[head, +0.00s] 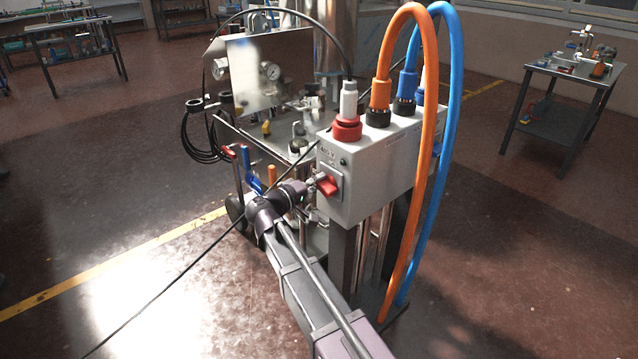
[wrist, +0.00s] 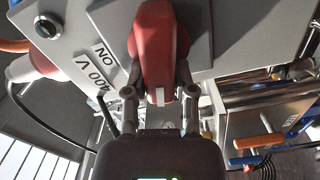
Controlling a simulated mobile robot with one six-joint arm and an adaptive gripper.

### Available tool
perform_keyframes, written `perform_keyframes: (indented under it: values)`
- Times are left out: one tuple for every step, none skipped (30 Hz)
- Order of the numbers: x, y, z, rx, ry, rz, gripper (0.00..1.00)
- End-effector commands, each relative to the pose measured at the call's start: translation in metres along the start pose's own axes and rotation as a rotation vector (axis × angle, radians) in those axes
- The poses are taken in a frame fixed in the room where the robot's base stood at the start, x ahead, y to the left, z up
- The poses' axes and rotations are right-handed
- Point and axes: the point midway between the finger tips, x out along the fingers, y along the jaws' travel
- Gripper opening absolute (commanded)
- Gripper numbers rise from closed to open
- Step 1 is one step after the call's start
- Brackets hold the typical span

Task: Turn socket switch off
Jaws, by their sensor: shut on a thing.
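The socket switch is a red rotary handle (head: 328,186) on the left face of a grey socket box (head: 375,165). In the wrist view the red handle (wrist: 152,42) fills the top middle, with a white mark at its near end. My gripper (head: 313,184) reaches the handle from the left in the head view. In the wrist view my gripper's (wrist: 160,92) two fingers stand on either side of the handle's near end and are shut on it. Labels reading "ON" and "400 V" lie beside the handle. The fingertips' contact is partly hidden.
Thick orange (head: 457,90) and blue (head: 447,150) cables loop from the box top down its right side. A red-collared plug (head: 347,115) stands on top. A cart with gauges (head: 268,71) and valves is behind. Open floor lies left and right.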

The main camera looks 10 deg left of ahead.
Motion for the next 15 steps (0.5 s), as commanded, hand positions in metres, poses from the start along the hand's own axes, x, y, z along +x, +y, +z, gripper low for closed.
perform_keyframes:
  values:
    - [0.0011,-0.0014,0.0017,-0.039,-0.005,0.000,0.00]
    - [0.0011,-0.0018,0.0018,-0.062,-0.005,0.000,0.00]
    - [0.0011,-0.0023,0.0018,-0.092,-0.005,0.000,0.00]
    - [0.0011,-0.0026,0.0019,-0.112,-0.005,0.000,0.00]
    - [0.0011,-0.0029,0.0019,-0.132,-0.005,0.000,0.00]
    - [0.0011,-0.0033,0.0020,-0.157,-0.005,0.000,0.00]
    - [0.0011,-0.0036,0.0021,-0.173,-0.005,0.000,0.00]
    - [0.0011,-0.0038,0.0022,-0.189,-0.005,0.000,0.00]
    - [0.0011,-0.0040,0.0022,-0.207,-0.005,0.000,0.00]
    - [0.0011,-0.0042,0.0022,-0.219,-0.005,0.000,0.00]
    - [0.0011,-0.0044,0.0023,-0.229,-0.006,0.000,0.00]
    - [0.0011,-0.0045,0.0023,-0.242,-0.006,0.000,0.00]
    - [0.0011,-0.0046,0.0024,-0.250,-0.006,0.000,0.00]
    - [0.0011,-0.0047,0.0024,-0.256,-0.006,0.000,0.00]
    - [0.0011,-0.0047,0.0025,-0.263,-0.006,-0.001,0.00]
